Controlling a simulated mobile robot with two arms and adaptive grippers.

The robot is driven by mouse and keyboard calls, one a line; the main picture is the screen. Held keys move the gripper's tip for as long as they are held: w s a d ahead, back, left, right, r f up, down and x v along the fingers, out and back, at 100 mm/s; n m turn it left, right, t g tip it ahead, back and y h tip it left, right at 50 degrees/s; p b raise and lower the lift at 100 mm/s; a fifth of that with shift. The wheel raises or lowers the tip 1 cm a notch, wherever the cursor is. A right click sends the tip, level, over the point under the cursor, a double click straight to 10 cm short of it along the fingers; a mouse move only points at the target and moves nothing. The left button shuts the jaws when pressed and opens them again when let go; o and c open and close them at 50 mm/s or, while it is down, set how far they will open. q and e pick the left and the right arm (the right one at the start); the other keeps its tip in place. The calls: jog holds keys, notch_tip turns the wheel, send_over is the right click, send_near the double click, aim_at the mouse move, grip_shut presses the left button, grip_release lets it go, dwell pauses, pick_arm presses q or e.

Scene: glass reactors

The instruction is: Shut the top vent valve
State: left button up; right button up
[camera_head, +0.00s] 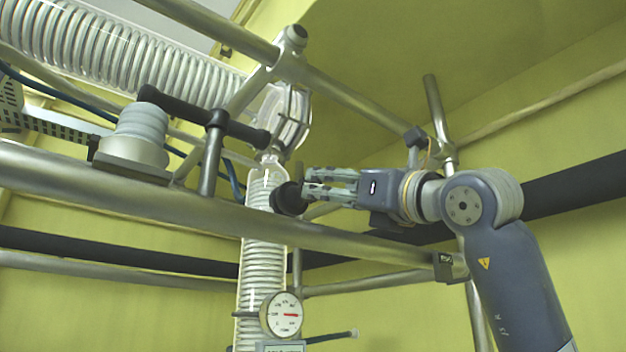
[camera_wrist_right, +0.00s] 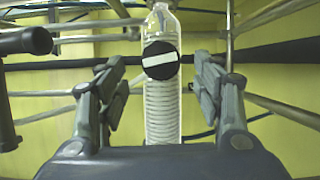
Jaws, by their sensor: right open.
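A round black valve knob (camera_head: 288,198) sits on the upper part of the vertical glass coil column (camera_head: 262,265). In the right wrist view the knob (camera_wrist_right: 160,60) faces me, with a white bar across it that lies nearly level, slightly tilted. My right gripper (camera_head: 306,189) comes in from the right with its fingers pointing at the knob. In the wrist view the right gripper (camera_wrist_right: 160,82) is open, with one finger on each side of the knob and visible gaps between. I cannot tell whether the fingertips reach past the knob's face. My left gripper is not in view.
A thick metal rail (camera_head: 330,238) runs just below my right gripper. A black T-shaped bar (camera_head: 180,105) stands left of the column; a black bar end (camera_wrist_right: 30,40) shows at left in the wrist view. A round gauge (camera_head: 284,313) is lower on the column.

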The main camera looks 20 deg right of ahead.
aim_at(312, 201)
jog(key=p+x, duration=0.3)
jog(key=x, duration=0.4)
jog(key=shift+w, duration=0.15)
jog(key=shift+c, duration=0.5)
jog(key=c, duration=1)
